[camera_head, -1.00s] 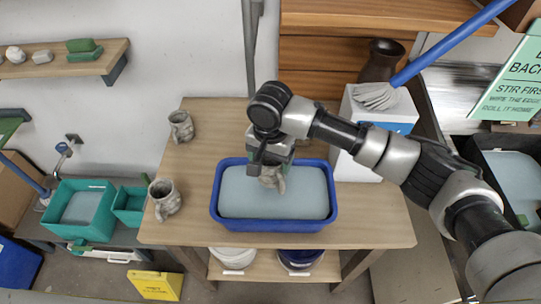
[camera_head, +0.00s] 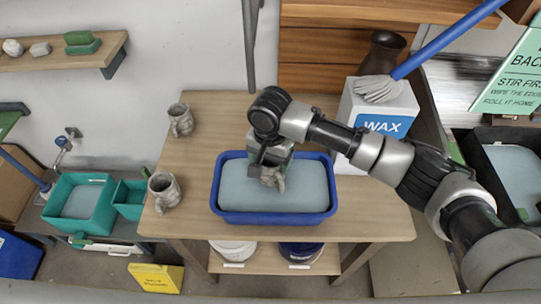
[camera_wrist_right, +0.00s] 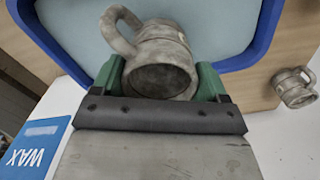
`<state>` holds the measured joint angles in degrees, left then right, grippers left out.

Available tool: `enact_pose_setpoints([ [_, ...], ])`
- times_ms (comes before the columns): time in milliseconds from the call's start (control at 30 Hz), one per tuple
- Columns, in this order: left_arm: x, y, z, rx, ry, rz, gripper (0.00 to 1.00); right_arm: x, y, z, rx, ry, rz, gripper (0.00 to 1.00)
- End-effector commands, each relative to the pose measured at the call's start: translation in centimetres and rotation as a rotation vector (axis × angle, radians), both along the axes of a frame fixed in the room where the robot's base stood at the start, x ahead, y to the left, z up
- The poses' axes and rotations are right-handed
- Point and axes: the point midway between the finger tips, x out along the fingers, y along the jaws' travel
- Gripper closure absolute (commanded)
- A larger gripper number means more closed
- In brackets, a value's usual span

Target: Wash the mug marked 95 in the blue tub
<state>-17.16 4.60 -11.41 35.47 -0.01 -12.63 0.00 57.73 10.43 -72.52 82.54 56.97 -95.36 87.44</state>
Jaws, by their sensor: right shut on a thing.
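The blue tub (camera_head: 225,212) stands on the wooden table and holds pale grey-blue liquid (camera_head: 300,190). My right gripper (camera_head: 270,172) is over the tub and shut on a grey-brown mug (camera_head: 277,183). In the right wrist view the mug (camera_wrist_right: 160,62) sits between the green fingers, its handle toward the upper left. I cannot tell whether its bottom touches the liquid. Two similar mugs stand on the table left of the tub, a back one (camera_head: 181,120) and a front one (camera_head: 164,190). No number is readable on any mug. My left gripper is not in view.
A white WAX box (camera_head: 383,126) with a dark vase and a grey mop head stands right of the tub. Teal tubs (camera_head: 80,203) are at the left. A bare strip of table (camera_head: 215,110) lies behind the tub. Buckets sit on the shelf below.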

Motion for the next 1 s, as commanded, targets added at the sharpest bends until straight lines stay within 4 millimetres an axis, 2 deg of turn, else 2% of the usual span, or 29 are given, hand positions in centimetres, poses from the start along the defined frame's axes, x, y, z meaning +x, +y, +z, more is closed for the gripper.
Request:
enact_pose_setpoints([
  [1000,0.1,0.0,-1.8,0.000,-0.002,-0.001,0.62,0.0,0.0,-6.2,0.000,0.000,0.000,0.59],
])
